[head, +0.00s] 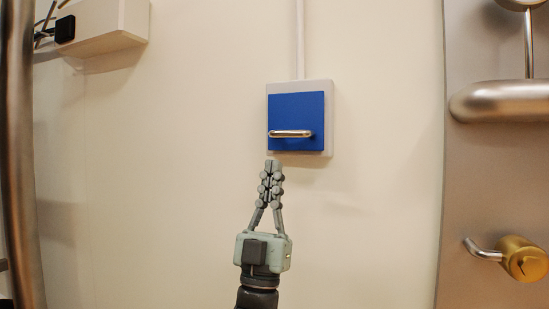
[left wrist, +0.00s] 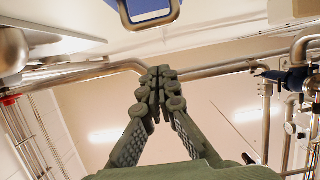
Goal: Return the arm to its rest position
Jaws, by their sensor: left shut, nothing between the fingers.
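My left gripper (head: 273,165) points up in the head view, with its fingers closed together and nothing between them. It is just below a blue panel (head: 296,108) with a metal bar handle (head: 290,134), mounted on a pale wall box. The fingertips appear apart from the handle. In the left wrist view the shut fingers (left wrist: 158,75) show in the middle, and the handle (left wrist: 150,18) shows above them at the top edge, with part of the blue panel (left wrist: 60,14) behind it. My right gripper is not in view.
A steel door or panel (head: 490,190) with a brass lock and lever (head: 522,258) stands at the right. A white box (head: 110,25) hangs at the upper left, and a vertical metal pipe (head: 20,160) runs down the left. The wall between is bare.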

